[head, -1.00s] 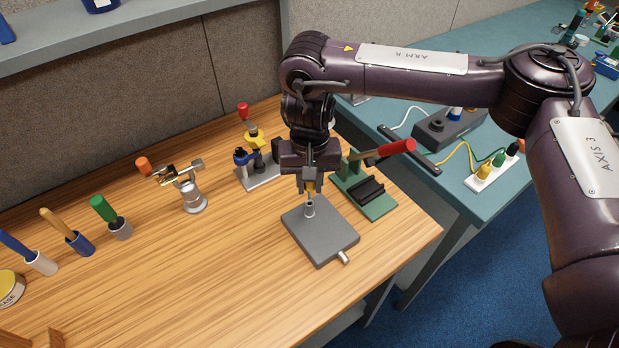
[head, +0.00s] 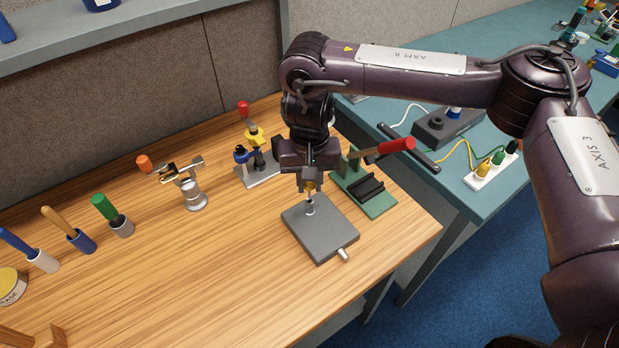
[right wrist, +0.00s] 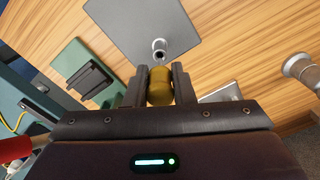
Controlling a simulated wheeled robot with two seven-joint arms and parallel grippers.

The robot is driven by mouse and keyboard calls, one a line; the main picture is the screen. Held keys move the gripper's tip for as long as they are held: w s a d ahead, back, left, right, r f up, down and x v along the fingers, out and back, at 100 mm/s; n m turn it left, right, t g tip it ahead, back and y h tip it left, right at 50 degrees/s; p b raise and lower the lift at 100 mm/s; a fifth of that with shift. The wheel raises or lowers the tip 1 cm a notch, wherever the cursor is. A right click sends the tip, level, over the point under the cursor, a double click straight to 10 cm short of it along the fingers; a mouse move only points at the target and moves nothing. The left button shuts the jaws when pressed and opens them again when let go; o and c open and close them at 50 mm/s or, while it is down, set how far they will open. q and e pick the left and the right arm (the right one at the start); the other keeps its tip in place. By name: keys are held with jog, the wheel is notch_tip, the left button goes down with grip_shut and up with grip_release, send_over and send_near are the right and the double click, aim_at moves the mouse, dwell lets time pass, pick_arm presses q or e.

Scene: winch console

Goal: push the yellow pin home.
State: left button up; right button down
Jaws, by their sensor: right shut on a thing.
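The yellow pin (right wrist: 160,88) is held between the two dark fingers of my right gripper (right wrist: 160,90) in the right wrist view. In the head view the right gripper (head: 311,186) points down just above the metal socket (head: 310,207) on the grey square plate (head: 325,236); only a little of the pin shows there. The socket's round dark mouth shows just beyond the pin in the right wrist view (right wrist: 160,50). I cannot tell whether the pin's tip is inside it. My left gripper is out of view.
A green base with a red-handled lever (head: 396,146) stands close behind the plate on the right. A small clamp (head: 257,160) stands behind left, and a metal vise-like stand (head: 193,195) further left. The wooden bench front (head: 200,290) is clear.

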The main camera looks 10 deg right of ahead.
aim_at(310, 198)
dwell(0.7)
jog(key=shift+p, duration=0.4)
jog(key=shift+p, duration=0.4)
dwell(0.3)
jog(key=shift+f+b, duration=1.3)
jog(key=shift+f, duration=1.3)
jog(key=c, duration=1.1)
grip_release()
jog(key=shift+r, duration=0.1)
jog(key=shift+c, duration=0.2)
jog(key=shift+r, duration=3.85)
